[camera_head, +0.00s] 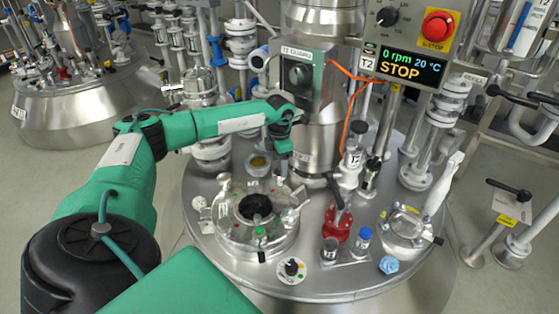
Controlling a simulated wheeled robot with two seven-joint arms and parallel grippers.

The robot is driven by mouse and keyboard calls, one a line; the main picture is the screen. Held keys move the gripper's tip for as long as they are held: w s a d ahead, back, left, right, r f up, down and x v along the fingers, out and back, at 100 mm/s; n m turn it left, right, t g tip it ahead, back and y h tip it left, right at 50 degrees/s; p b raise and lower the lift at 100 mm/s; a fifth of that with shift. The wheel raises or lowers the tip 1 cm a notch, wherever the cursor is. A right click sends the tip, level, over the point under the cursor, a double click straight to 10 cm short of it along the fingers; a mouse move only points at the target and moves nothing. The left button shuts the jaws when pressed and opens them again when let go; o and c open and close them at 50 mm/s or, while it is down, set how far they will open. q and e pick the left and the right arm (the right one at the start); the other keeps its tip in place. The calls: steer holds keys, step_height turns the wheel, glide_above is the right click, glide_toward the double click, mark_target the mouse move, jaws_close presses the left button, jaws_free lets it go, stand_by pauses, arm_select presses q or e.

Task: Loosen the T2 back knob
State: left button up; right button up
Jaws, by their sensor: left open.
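The T2 reactor's round metal manway (232,236) sits on the steel vessel top, with a dark round opening (257,208) in its middle. Small fittings stand around its rim, among them a pale one at the back left (225,180). Which one is the back knob is hard to tell; the gripper covers part of the back right of the rim. My left gripper (280,170) points down from the green arm, over the back right edge of the manway. It is open, with nothing seen between its fingers; contact with a knob cannot be made out. My right gripper is out of view.
A central column with a grey box (305,75) rises behind the gripper. A control panel (412,45) reads 0 rpm, 20 °C, STOP.

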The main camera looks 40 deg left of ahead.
arm_select(q)
steer(key=m, duration=0.3)
steer(key=shift+m, duration=1.2)
steer(key=m, duration=0.3)
steer(key=shift+p, duration=0.3)
steer(key=m, duration=0.3)
steer(key=shift+f, duration=0.1)
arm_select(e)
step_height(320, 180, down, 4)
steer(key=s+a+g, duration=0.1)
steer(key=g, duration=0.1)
arm_select(q)
step_height(320, 180, down, 3)
steer(key=shift+f+b, duration=0.1)
steer(key=shift+b, duration=0.65)
step_height(320, 180, down, 2)
steer(key=shift+f+b, duration=0.1)
steer(key=shift+b, duration=0.45)
steer(key=shift+f, duration=0.25)
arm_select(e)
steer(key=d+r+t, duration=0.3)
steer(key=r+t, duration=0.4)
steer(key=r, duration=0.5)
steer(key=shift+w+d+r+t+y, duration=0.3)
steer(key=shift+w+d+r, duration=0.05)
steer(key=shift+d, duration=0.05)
